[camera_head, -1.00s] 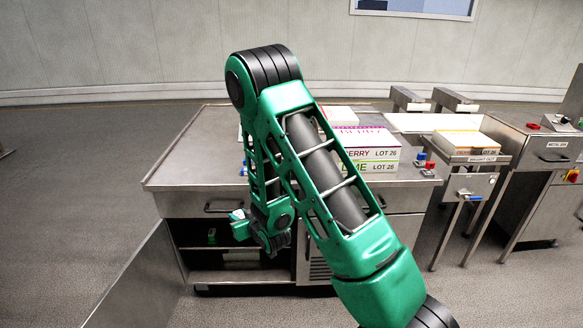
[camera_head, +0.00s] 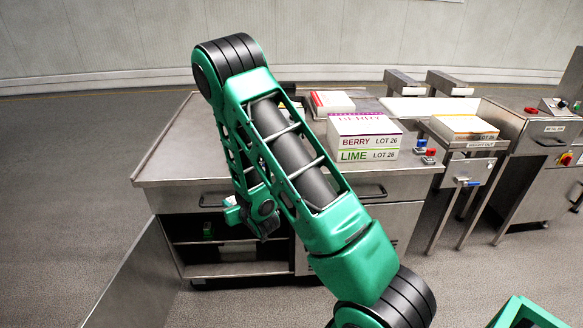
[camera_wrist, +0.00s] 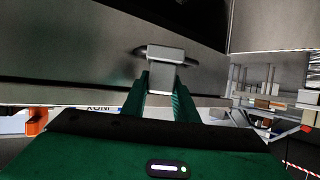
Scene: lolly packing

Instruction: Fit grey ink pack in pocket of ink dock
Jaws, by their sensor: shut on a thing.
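In the wrist view, my gripper (camera_wrist: 161,88) has its green fingers shut on a small grey block (camera_wrist: 166,56), which looks like the grey ink pack. It stands up beyond the fingertips, in front of a metal cabinet front with a dark curved handle. In the head view, my gripper (camera_head: 236,214) is low at the front of the steel workbench (camera_head: 170,160), above the open cupboard; the held block is not clear there. I cannot make out the ink dock for certain. Small red and blue blocks (camera_head: 425,152) sit at the bench's right end.
Berry and Lime boxes (camera_head: 365,148) are stacked on the bench, with a white and red box (camera_head: 332,102) behind. An open cupboard door (camera_head: 130,270) juts out at the left. A side stand holds an orange-striped box (camera_head: 464,127). The bench top's left part is clear.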

